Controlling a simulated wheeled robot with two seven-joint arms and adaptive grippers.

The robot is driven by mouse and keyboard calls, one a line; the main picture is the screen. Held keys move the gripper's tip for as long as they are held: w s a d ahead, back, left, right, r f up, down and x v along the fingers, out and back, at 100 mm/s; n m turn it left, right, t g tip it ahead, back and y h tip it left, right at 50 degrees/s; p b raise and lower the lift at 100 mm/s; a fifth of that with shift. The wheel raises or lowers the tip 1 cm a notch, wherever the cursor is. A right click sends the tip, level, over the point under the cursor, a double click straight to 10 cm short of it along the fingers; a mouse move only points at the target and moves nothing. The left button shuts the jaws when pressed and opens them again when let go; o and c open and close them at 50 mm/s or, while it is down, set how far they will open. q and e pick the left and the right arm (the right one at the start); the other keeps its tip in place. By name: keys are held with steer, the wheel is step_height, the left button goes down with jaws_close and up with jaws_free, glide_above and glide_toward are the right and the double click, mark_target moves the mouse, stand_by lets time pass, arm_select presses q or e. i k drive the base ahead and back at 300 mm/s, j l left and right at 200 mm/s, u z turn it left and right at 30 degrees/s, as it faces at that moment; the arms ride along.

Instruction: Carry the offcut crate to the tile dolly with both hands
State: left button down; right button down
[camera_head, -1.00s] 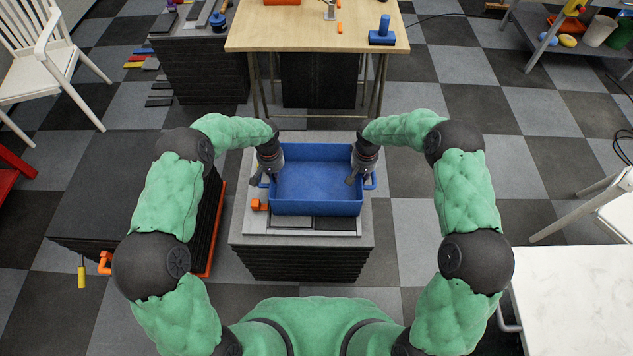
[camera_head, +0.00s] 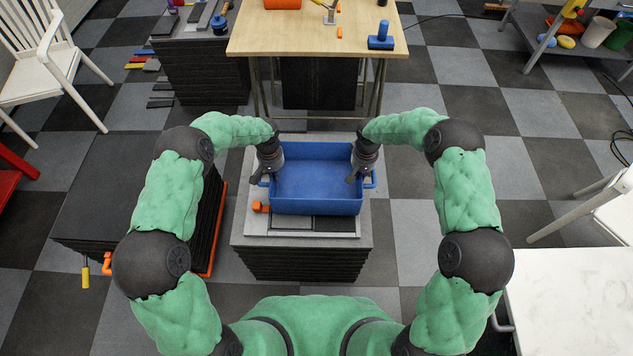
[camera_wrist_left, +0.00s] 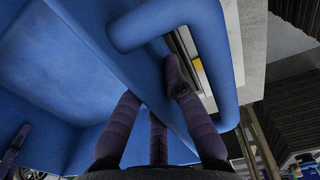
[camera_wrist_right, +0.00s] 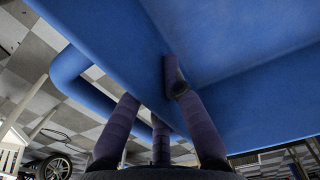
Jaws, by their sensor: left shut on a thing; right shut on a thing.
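The offcut crate (camera_head: 318,205), an open blue bin with loop handles on its left and right ends, is over a stack of dark tiles (camera_head: 300,262) in front of me. It looks level and empty in the head view. My left gripper (camera_head: 264,176) is shut on its left end, fingers at the wall beside the handle (camera_wrist_left: 222,60). My right gripper (camera_head: 354,174) is shut on its right end, near that handle (camera_wrist_right: 75,85). A low dark stack with an orange edge (camera_head: 214,232) at the left may be the tile dolly; I cannot be sure.
An orange piece (camera_head: 260,207) sits on the tile stack by the crate's front left corner. A wooden table (camera_head: 300,38) stands behind. A white chair (camera_head: 45,65) is at the far left, a white table (camera_head: 565,300) at the near right.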

mark_target(125, 189)
steer(key=j, duration=3.8)
